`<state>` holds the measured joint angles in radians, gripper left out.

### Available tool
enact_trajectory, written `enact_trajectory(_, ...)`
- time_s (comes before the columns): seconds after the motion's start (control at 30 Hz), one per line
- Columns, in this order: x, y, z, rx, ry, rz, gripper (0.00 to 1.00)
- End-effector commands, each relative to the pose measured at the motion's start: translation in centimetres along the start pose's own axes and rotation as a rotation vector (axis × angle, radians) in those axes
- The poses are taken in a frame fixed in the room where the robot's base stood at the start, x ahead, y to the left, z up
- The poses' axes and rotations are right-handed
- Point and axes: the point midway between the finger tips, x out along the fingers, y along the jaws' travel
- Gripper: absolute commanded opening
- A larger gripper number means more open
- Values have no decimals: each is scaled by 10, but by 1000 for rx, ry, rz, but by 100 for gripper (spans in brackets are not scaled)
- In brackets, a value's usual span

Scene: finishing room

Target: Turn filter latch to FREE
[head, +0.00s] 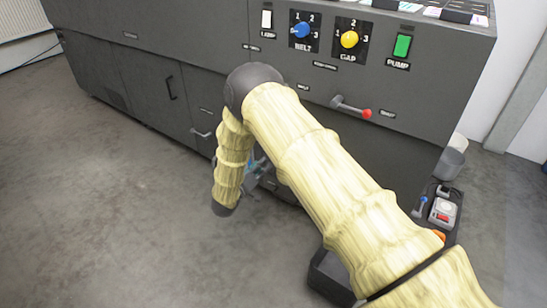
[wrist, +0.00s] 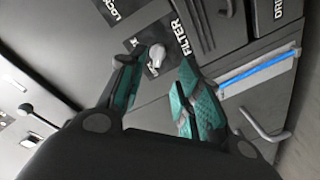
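The filter latch is a small light grey knob (wrist: 157,55) on a black plate (wrist: 151,72) beside the word FILTER, in the wrist view. My gripper (wrist: 158,74) has two fingers with teal pads, spread apart with nothing held. The knob shows between the two fingertips, nearer the left one; I cannot tell whether either finger touches it. The FREE mark cannot be read, so the latch's setting is unclear. In the head view my gripper (head: 257,174) is mostly hidden behind my arm, low at the machine's front, and the latch is hidden.
The dark machine front (head: 410,150) carries a blue BELT knob (head: 300,30), a yellow GAP knob (head: 349,39), a green PUMP switch (head: 402,46) and a red-tipped lever (head: 352,108). A blue strip (wrist: 257,72) and a grey handle (wrist: 262,130) lie right of my gripper. Floor at left is clear.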

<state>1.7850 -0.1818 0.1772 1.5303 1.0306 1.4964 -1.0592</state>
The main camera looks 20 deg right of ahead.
Motion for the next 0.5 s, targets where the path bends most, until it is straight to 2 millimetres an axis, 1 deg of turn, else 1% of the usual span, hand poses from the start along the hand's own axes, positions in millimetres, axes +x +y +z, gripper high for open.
enact_trajectory(0.03,2,-8,1,1,-2,27,34)
enact_trajectory(0.1,4,-9,-3,-3,-8,60,34)
enact_trajectory(0.33,12,-5,-6,-10,-24,110,34)
enact_trajectory(0.43,21,-3,-4,-10,-26,113,34)
enact_trajectory(0.5,31,-1,-3,-9,-27,114,34)
